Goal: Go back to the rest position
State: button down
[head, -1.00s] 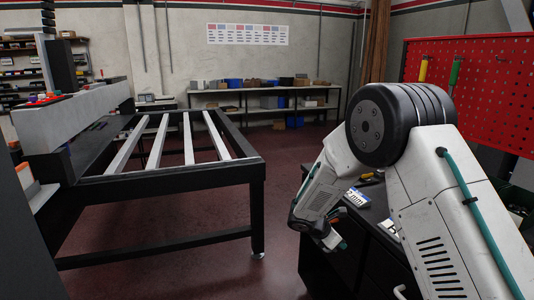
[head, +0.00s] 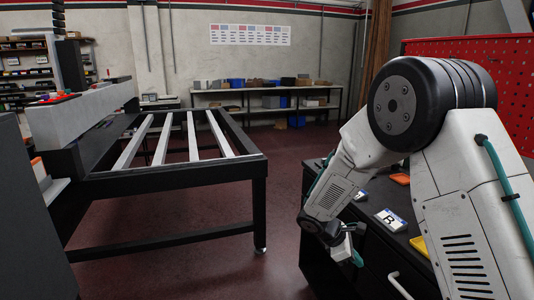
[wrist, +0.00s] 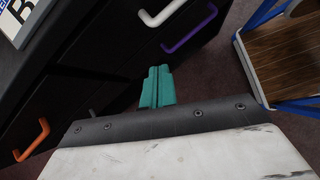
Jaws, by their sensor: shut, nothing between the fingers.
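My gripper (head: 350,250) hangs low in the head view, in front of the black drawer cabinet (head: 325,265), at the end of my folded white arm. In the wrist view its teal fingers (wrist: 157,88) are together with nothing held between them. They point toward the dark drawer fronts; whether they touch anything is not clear, but a gap seems to show. No separate object of the task is visible, and no marker shows the rest position.
The cabinet top carries a card marked B (head: 391,220), an orange item (head: 400,179) and a yellow tray (head: 420,244). Drawer handles, one white (head: 401,286), stick out. The black-framed grid table (head: 180,181) stands left. Red floor (head: 285,205) between them is clear.

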jog(key=s+r+m+y, duration=0.2)
jog(key=s+r+m, duration=0.3)
jog(key=s+r, duration=0.3)
jog(key=s+r+m+t+y, duration=0.1)
jog(key=s+r+m+y, duration=0.2)
jog(key=s, duration=1.2)
jog(key=s+r+m+y, duration=0.3)
jog(key=s+r+m, duration=0.4)
jog(key=s+r, duration=0.4)
jog(key=shift+s+d+r+m+t, duration=0.2)
jog(key=shift+s+r+m+t, duration=0.1)
jog(key=shift+r, duration=0.9)
